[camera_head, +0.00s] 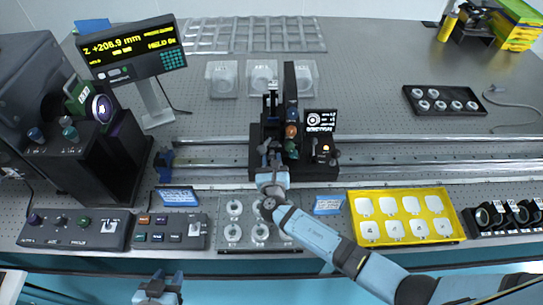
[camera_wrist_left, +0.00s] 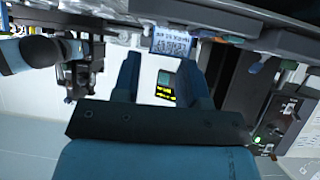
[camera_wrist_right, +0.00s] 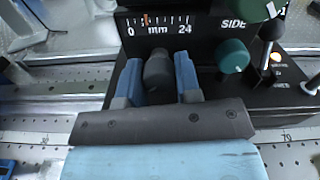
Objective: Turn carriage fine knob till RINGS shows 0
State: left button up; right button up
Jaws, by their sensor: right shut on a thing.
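The black carriage (camera_head: 318,172) sits on the rails in the middle of the table. My right gripper (camera_head: 270,165) is at its front left. In the right wrist view, my right gripper (camera_wrist_right: 159,78) is shut on a dark knob (camera_wrist_right: 157,72) below a 0 to 24 mm scale (camera_wrist_right: 158,22). The scale's orange marker is nearer 0. A small screen (camera_head: 320,120) on the carriage shows a ring pattern; its text is too small to read surely. My left gripper (camera_head: 158,288) is open and empty in front of the table; it also shows in the left wrist view (camera_wrist_left: 162,80).
A readout (camera_head: 133,48) at the back left shows Z +206.9 mm. A green knob (camera_wrist_right: 232,56) stands right of the gripped knob. A yellow tray (camera_head: 353,212) and a clear plate of round parts (camera_head: 248,212) lie in front of the rails. Control boxes (camera_head: 75,228) stand front left.

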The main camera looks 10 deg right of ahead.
jog(key=n, duration=0.1)
jog(key=n+p, duration=0.2)
jog(key=shift+w+d+r+n, duration=0.15)
jog(key=shift+d+r+n, duration=0.15)
jog(key=shift+d+n, duration=0.1)
jog(key=n+p, duration=0.1)
jog(key=n, duration=0.1)
jog(key=shift+f+n, duration=0.1)
jog(key=shift+n, duration=0.2)
jog(key=n, duration=0.2)
jog(key=shift+d+n+p, duration=0.1)
jog(key=shift+n+p, duration=0.25)
jog(key=shift+n, duration=0.05)
jog(key=n, duration=0.2)
jog(key=shift+n, duration=0.3)
jog(key=n, duration=0.4)
pick_arm(q)
jog(key=shift+s+r+n, duration=0.2)
jog(key=shift+r+n, duration=0.1)
jog(key=shift+r, duration=1.35)
pick_arm(e)
jog(key=shift+n, duration=1.3)
pick_arm(q)
jog(key=shift+f, duration=0.1)
